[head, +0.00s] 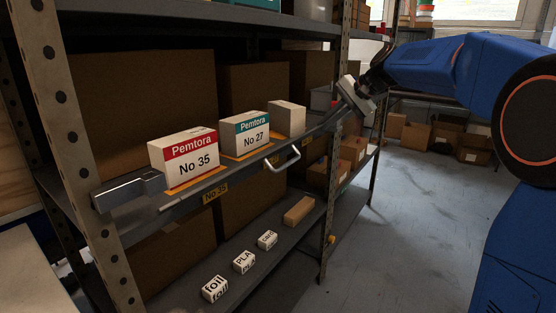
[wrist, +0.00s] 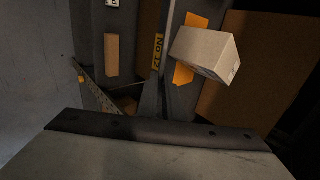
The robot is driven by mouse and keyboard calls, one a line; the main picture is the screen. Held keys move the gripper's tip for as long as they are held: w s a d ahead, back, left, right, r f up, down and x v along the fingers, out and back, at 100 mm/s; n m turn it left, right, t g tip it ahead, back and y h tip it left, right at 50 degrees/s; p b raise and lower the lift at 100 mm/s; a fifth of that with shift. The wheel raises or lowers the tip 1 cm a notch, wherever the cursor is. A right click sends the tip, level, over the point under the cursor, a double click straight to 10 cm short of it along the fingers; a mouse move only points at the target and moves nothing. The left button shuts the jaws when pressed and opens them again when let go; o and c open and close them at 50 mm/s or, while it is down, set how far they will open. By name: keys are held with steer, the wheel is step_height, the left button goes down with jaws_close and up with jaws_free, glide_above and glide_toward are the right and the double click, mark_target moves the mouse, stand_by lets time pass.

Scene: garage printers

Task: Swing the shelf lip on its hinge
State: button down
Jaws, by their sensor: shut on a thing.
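The shelf lip (head: 225,182) is a long grey strip along the front edge of the middle shelf. A pale D-shaped handle (head: 284,158) sticks out from the shelf front, apart from my gripper. My gripper (head: 346,97) is at the right end of the shelf front, beside the upright post, and is shut on what seems to be the end of the lip. The gripped part and the fingertips are hard to make out. In the wrist view a broad grey plate with a dark edge fills the bottom and hides the grip.
A red-labelled box (head: 184,158), a teal-labelled box (head: 245,133) and a plain carton (head: 287,118) stand behind the lip; the carton also shows in the wrist view (wrist: 205,52). Small boxes (head: 243,262) lie on the lower shelf. The floor (head: 410,220) at right is clear.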

steer(key=shift+w+a+r+g+h, duration=0.15)
steer(key=shift+a+r+g+h, duration=0.2)
steer(key=shift+h, duration=0.25)
steer(key=shift+f, duration=0.1)
steer(key=c, duration=1.8)
jaws_free()
steer(key=shift+c, duration=0.2)
